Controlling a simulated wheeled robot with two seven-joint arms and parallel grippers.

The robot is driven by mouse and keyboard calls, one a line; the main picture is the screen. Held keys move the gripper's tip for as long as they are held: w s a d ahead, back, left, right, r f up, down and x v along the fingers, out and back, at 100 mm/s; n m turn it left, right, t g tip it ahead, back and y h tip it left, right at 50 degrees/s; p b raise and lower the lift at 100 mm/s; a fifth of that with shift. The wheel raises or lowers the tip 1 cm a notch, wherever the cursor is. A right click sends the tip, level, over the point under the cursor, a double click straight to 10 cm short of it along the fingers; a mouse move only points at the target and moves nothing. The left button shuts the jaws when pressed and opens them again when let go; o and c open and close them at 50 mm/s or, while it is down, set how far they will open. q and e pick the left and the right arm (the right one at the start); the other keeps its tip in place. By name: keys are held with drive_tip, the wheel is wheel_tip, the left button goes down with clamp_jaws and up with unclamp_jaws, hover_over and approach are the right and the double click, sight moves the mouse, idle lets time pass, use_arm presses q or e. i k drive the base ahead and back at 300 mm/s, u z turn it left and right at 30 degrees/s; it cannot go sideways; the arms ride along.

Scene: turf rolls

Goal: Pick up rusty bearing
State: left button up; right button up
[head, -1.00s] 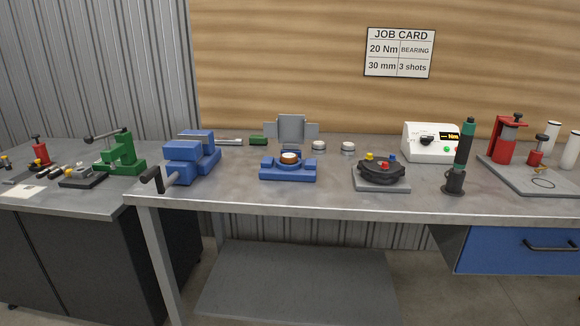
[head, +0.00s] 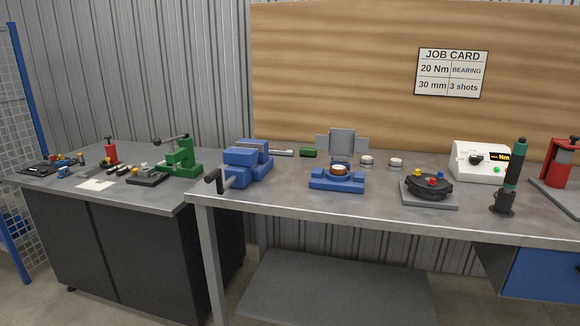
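A small ring with a rusty orange-brown top, which looks like the rusty bearing (head: 339,169), sits in the middle of a blue cradle-like holder (head: 337,185) on the long grey workbench (head: 290,200). Its lower part is hidden by the holder. Two silvery round pieces, one on the left (head: 367,161) and one on the right (head: 396,163), lie on the bench behind and to the right of it. Neither of my grippers is in view.
A blue vise (head: 247,163) stands left of the holder, its handle past the bench's front edge. A black round fixture (head: 429,187) stands to the right. A grey plate stand (head: 342,145) is behind. A green press (head: 181,158) stands on the dark cabinet.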

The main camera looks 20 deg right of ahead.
sight(335, 169)
drive_tip(key=z, duration=0.05)
drive_tip(key=i, duration=0.95)
drive_tip(key=z, duration=0.5)
